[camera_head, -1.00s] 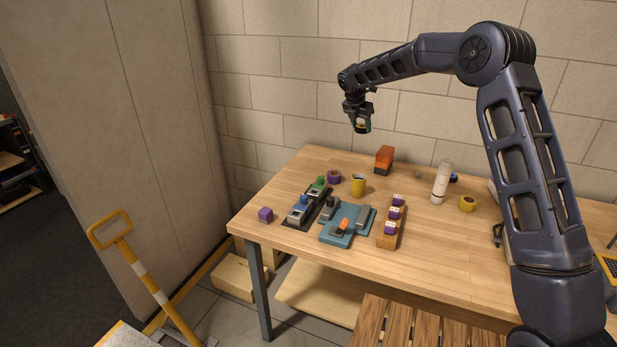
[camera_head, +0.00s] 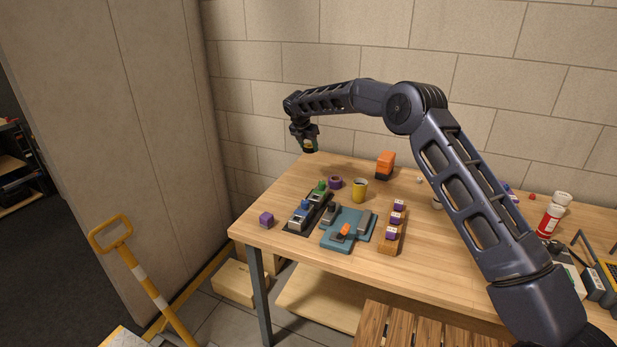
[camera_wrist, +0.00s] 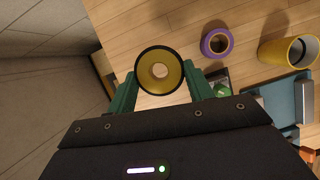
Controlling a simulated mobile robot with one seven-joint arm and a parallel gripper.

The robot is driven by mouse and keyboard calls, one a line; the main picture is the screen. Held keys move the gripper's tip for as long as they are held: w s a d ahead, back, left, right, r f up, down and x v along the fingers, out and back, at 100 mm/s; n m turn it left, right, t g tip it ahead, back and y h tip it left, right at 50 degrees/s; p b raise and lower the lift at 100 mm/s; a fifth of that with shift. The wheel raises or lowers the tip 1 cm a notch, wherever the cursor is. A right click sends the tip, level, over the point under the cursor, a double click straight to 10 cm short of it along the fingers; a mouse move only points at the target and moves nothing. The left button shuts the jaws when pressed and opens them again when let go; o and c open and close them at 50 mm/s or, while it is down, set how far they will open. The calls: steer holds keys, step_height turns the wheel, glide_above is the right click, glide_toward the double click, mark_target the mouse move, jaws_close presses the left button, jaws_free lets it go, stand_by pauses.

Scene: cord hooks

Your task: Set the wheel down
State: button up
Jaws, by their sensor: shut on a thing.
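The wheel (camera_wrist: 146,70) is a round yellow piece with a black rim and a hole in its middle. In the wrist view it sits between the green fingertips of my gripper (camera_wrist: 160,88), which is shut on it. In the head view my gripper (camera_head: 309,146) is in the air above the back left of the wooden table (camera_head: 275,265), near the wall. Only a small yellowish bit of the wheel shows there below the jaws. The wheel is clear of the table top.
A purple ring (camera_head: 335,183) and a yellow cup (camera_head: 359,190) stand nearest the gripper. Nearby are a dark tray (camera_head: 292,227) with blue and green pieces, a teal fixture (camera_head: 340,245), a purple cube (camera_head: 266,219), a wooden rack (camera_head: 391,243) and an orange object (camera_head: 386,160).

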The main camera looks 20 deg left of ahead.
mark_target(310, 180)
step_height(310, 180, down, 14)
steer(key=shift+f, duration=0.2)
stand_by(0.4)
steer(key=shift+f, duration=0.2)
steer(key=o, duration=1)
steer(key=shift+r, duration=0.1)
steer(key=v, duration=1.2)
steer(key=shift+r, duration=0.1)
